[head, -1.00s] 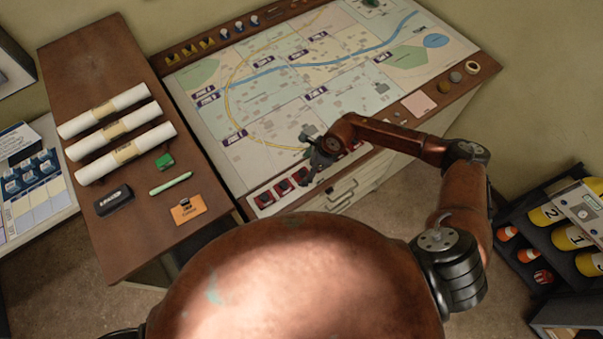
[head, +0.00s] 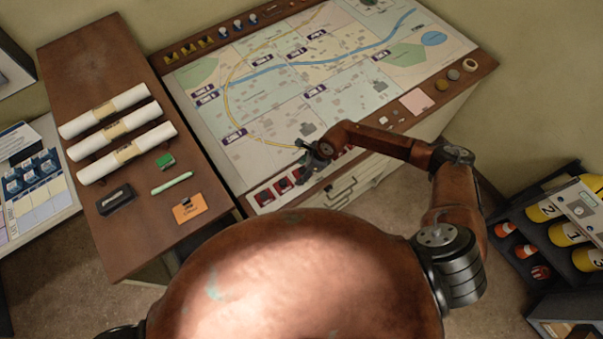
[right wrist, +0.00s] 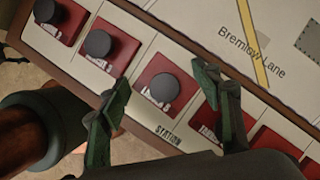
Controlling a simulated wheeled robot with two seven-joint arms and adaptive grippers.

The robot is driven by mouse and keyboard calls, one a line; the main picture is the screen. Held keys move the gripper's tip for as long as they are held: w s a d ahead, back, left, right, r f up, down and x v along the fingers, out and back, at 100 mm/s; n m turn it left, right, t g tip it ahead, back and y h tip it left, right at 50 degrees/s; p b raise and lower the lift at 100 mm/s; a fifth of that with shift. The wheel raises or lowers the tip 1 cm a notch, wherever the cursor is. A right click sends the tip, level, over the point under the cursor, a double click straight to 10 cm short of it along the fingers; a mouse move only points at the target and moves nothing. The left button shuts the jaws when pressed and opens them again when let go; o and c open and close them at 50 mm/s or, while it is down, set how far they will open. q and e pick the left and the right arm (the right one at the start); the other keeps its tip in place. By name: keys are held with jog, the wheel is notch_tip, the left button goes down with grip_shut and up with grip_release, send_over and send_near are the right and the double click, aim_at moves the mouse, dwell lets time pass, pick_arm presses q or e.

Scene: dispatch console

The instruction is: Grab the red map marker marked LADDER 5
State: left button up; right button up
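A row of red map markers with dark round knobs stands along the map table's near edge, one of them at the row's left end (head: 264,197). My right gripper (head: 307,154) is over this row, hiding part of it. In the right wrist view the open right gripper (right wrist: 163,84) has one red marker (right wrist: 162,108) between its fingertips, with no clear contact. Its label is too small and blurred to read surely. Two more red markers (right wrist: 108,50) (right wrist: 55,22) lie to its left, and others are partly behind the right finger. My left gripper is not in view.
The map table (head: 340,75) carries other small pieces along its far and right edges. A brown side desk (head: 85,55) at left holds rolled papers (head: 125,153), a green marker pen (head: 171,184) and an orange card (head: 188,208). A rack (head: 540,240) stands at right.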

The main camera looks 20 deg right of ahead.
jog(key=c, duration=0.8)
